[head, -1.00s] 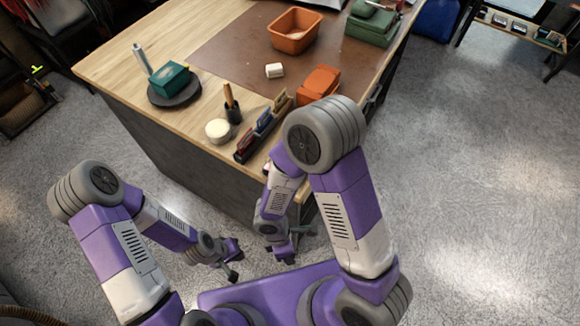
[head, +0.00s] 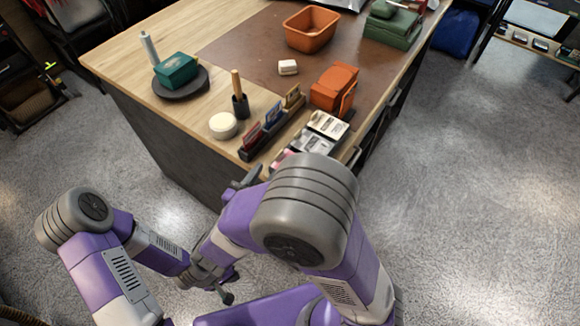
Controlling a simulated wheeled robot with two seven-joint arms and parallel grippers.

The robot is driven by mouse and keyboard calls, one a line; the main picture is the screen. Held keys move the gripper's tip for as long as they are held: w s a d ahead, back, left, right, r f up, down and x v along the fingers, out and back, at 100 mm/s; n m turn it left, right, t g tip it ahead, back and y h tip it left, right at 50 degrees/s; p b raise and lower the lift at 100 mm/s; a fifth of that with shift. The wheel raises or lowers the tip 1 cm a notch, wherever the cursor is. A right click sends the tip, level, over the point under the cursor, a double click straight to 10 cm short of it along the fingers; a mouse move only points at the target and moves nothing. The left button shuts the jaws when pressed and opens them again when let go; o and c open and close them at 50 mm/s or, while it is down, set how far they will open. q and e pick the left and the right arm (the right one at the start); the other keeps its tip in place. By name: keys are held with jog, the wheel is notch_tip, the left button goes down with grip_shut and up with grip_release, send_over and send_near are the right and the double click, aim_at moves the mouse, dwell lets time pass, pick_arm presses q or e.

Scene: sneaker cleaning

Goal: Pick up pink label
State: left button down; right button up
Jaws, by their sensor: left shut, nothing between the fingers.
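A small pink patch (head: 279,158) shows at the table's near edge, just left of my right elbow. It may be the pink label, but most of it is hidden. My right gripper (head: 247,178) is dark grey and sits in front of the table's near edge, left of and below the pink patch. Its fingers are too small and overlapped to tell open from shut. My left gripper (head: 226,291) is low, off the table over the floor, shut and empty.
Black and white items (head: 322,130) lie behind my right elbow, near an orange bag (head: 335,88). A dark rack (head: 270,133) with upright cards, a white round tin (head: 222,125) and a brush holder (head: 240,105) stand close by. The brown mat's middle is mostly clear.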

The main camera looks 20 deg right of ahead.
aim_at(273, 167)
jog(key=x, duration=0.1)
jog(key=b+x, duration=0.1)
jog(key=x, duration=0.3)
jog(key=shift+a+f, duration=0.25)
jog(key=shift+f, duration=0.1)
jog(key=shift+w+d+b, duration=0.3)
jog(key=shift+w, duration=0.05)
